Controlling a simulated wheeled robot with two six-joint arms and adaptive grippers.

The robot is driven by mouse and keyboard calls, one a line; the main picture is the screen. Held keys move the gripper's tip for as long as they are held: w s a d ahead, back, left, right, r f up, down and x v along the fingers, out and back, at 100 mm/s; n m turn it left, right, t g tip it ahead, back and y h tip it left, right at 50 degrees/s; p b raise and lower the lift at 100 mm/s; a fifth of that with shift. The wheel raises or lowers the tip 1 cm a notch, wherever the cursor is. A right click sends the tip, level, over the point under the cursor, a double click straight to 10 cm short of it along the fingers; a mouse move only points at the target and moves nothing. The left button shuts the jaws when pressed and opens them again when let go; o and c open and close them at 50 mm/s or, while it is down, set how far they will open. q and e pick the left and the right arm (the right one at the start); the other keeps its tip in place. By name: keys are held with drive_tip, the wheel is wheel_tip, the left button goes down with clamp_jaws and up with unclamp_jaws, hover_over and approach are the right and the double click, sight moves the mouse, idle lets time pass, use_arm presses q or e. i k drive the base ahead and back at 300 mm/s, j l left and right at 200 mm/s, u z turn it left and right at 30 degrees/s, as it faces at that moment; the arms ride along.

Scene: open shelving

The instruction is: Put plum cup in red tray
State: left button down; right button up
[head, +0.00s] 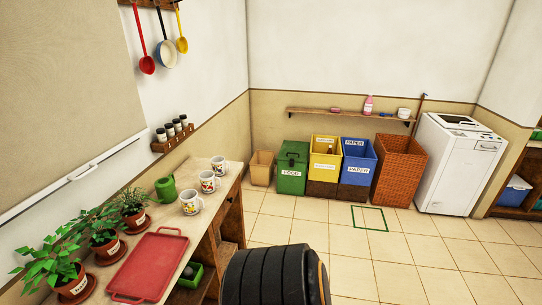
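The red tray (150,266) lies empty on the wooden counter at the lower left in the head view. Three white mugs with coloured pictures stand upright in a row behind it: a near mug (190,203), a middle mug (208,182) and a far mug (218,165). Their pictures are too small to tell which one is the plum cup. All three mugs are apart from the tray. Neither of my grippers can be seen in this view.
Potted plants (103,235) line the counter's left side, with a green watering can (166,189) beyond them. A spice rack (172,134) hangs above. Bins (292,168) and a white washing machine (460,165) stand at the far wall. The tiled floor between is mostly clear.

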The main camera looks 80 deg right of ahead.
sight(165, 248)
drive_tip(key=z, duration=2.25)
drive_tip(key=i+l+u, duration=0.1)
drive_tip(key=u, duration=0.35)
drive_tip(key=i+l+u, duration=0.15)
drive_tip(key=u, duration=0.3)
drive_tip(key=i+l+u, duration=0.1)
drive_tip(key=l+u, duration=0.2)
drive_tip(key=u, duration=0.2)
